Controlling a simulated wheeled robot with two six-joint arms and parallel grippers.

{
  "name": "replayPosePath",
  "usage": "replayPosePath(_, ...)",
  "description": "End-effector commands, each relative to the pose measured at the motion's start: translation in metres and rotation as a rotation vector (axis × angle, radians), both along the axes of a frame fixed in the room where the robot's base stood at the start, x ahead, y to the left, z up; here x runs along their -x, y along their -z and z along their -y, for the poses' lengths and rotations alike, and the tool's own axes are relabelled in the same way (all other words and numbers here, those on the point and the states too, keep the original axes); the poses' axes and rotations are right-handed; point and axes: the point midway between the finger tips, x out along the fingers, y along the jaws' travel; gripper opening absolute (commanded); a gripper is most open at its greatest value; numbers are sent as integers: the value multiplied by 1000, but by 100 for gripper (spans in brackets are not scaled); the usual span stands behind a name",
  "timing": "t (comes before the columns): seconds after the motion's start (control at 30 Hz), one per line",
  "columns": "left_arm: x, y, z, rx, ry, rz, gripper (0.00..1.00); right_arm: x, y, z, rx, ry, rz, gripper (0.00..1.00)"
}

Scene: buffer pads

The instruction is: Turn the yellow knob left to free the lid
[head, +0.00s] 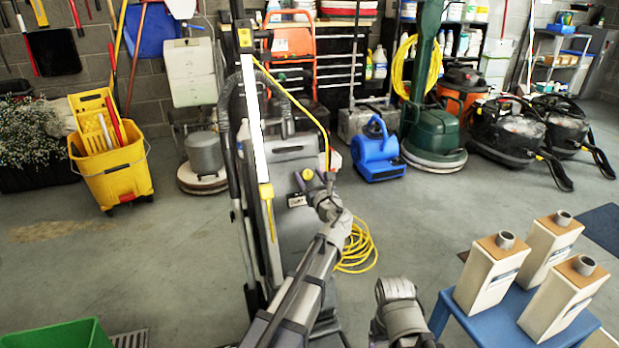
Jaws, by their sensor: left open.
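The yellow knob (307,174) is a small round knob on the front of a grey upright floor machine (286,240) in the middle of the head view. A black and white label sits just below it. My left arm reaches up from the bottom middle. My left gripper (321,183) is open at the knob's right side, close to the machine's face. I cannot tell whether its fingers touch the knob. The lid's edges are hard to make out, and my arm covers the machine's lower right. My right gripper is out of view; only a link of my right arm shows at the bottom.
A blue table (449,306) with several cream boxes (547,246) stands at the lower right. A yellow cable (357,250) lies coiled beside the machine. A yellow mop bucket (115,172) stands at the left and a green bin (62,336) at the lower left. Floor between them is clear.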

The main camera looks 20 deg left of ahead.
Motion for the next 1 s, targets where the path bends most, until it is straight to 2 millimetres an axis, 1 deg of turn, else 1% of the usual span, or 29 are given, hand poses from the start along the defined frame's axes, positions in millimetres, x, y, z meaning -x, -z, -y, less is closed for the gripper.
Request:
replayPosePath(0.27,-1,0,-1,0,0,0,71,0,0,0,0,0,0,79)
replayPosePath(0.9,-1,0,0,0,0,0,0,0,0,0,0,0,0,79)
replayPosePath(1.0,0,0,0,0,0,0,0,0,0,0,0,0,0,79)
